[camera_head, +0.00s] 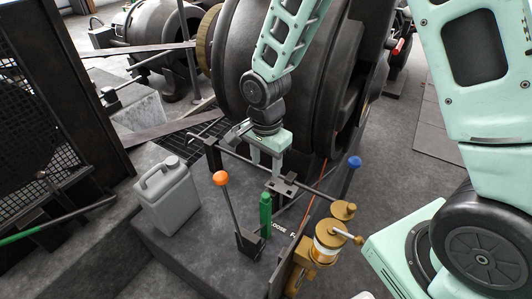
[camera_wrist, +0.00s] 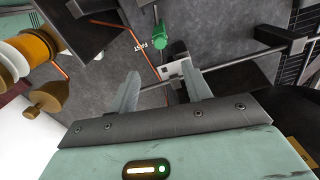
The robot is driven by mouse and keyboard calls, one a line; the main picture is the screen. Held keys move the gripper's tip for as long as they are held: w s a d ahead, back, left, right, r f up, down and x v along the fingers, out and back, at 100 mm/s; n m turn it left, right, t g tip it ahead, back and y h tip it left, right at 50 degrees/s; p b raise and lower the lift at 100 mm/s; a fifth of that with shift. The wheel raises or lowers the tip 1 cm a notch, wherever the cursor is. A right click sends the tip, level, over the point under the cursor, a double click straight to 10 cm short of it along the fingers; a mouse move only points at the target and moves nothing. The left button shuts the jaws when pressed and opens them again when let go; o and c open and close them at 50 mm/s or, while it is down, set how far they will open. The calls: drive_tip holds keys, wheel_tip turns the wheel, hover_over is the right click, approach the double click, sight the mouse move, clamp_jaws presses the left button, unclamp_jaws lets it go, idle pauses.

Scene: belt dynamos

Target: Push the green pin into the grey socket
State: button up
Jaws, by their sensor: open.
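The green pin (camera_head: 266,215) stands upright on the dark platform, just below my gripper in the head view. It also shows in the wrist view (camera_wrist: 160,36), beyond the fingertips. A small grey fitting (camera_head: 284,186) on the dark rod has a dark opening and looks like the grey socket. In the wrist view the fitting (camera_wrist: 176,70) shows between and beyond my fingers. My gripper (camera_head: 267,174) is open and empty, pointing down over the rod. It also shows in the wrist view (camera_wrist: 162,82). Whether a finger touches the fitting, I cannot tell.
An orange-knobbed lever (camera_head: 221,179) stands left of the pin, and a blue-knobbed lever (camera_head: 354,162) right of it. A brass oiler (camera_head: 328,240) stands at the front right. A grey jerrycan (camera_head: 168,195) sits at the left. A large dark dynamo (camera_head: 230,80) rises behind.

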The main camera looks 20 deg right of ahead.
sight(266, 195)
wheel_tip(266, 195, down, 13)
drive_tip(key=b, duration=0.2)
drive_tip(key=shift+r+b, duration=0.2)
drive_tip(key=shift+b, duration=0.2)
clamp_jaws()
drive_tip(key=shift+r+p, duration=1.95)
drive_tip(key=shift+r, duration=0.35)
